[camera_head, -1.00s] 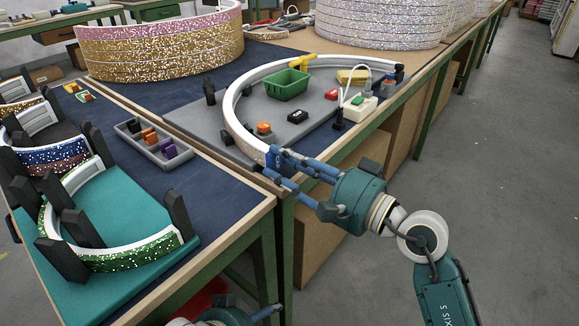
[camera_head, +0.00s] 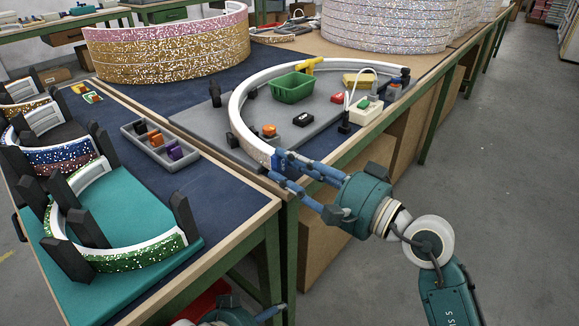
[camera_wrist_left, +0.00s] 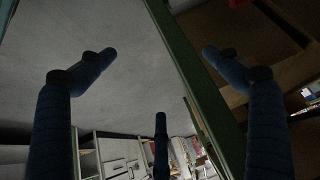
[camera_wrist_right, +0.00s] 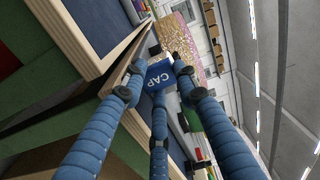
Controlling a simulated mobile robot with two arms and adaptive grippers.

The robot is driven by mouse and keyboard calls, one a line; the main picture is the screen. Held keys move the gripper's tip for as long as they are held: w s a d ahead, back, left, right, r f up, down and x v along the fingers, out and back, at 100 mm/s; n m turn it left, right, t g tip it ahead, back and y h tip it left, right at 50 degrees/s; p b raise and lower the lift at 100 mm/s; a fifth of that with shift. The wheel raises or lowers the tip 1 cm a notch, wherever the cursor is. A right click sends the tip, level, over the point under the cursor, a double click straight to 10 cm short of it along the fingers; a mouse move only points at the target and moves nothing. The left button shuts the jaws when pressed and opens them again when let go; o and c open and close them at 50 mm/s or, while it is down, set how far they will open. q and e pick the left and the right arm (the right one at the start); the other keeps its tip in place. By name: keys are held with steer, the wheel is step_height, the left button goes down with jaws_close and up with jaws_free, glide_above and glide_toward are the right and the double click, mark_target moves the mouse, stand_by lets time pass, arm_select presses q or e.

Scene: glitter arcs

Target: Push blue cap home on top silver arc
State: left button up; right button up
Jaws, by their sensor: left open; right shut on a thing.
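The silver arc (camera_head: 236,112), a white curved strip with glitter on its outer face, lies on a grey board. Its near end is at the board's front edge. My right gripper (camera_head: 277,166) is at that end, shut on the blue cap (camera_head: 284,160). In the right wrist view the cap (camera_wrist_right: 159,73) shows the word CAP between my fingers. The cap meets or nearly meets the arc's end; I cannot tell how far it is on. My left gripper (camera_wrist_left: 157,65) is open and empty, low beside the table; only part shows at the bottom of the head view.
On the board (camera_head: 330,125) stand a green bin (camera_head: 291,88), a black block (camera_head: 303,119) and a white box with cables (camera_head: 366,111). A grey tray (camera_head: 160,140) holds coloured blocks. Floor is free at right.

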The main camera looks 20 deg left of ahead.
arm_select(q)
steer(key=shift+w+d+r+t, duration=0.2)
steer(key=shift+w+t, duration=0.1)
steer(key=shift+w, duration=0.25)
steer(key=shift+w+r, duration=0.15)
steer(key=shift+w, duration=0.1)
steer(key=shift+d, duration=0.1)
steer(key=shift+w+d+r+t, duration=0.1)
steer(key=shift+w+r+t, duration=0.25)
steer(key=shift+w, duration=0.15)
stand_by(0.6)
steer(key=shift+w+d+r+b, duration=0.1)
steer(key=shift+w+r+b, duration=0.05)
steer(key=shift+w+b, duration=0.15)
steer(key=shift+r, duration=0.1)
steer(key=shift+w+d+r+t+h, duration=0.1)
steer(key=shift+w+r+t+h, duration=0.1)
steer(key=shift+w+t+h, duration=0.1)
steer(key=shift+w+d+r, duration=0.1)
steer(key=shift+w+r, duration=0.1)
steer(key=shift+w, duration=0.1)
steer(key=shift+w+d+r+t, duration=0.2)
steer(key=shift+w+r+t, duration=0.15)
arm_select(e)
steer(key=shift+w+a, duration=0.2)
steer(key=shift+a, duration=0.3)
stand_by(0.9)
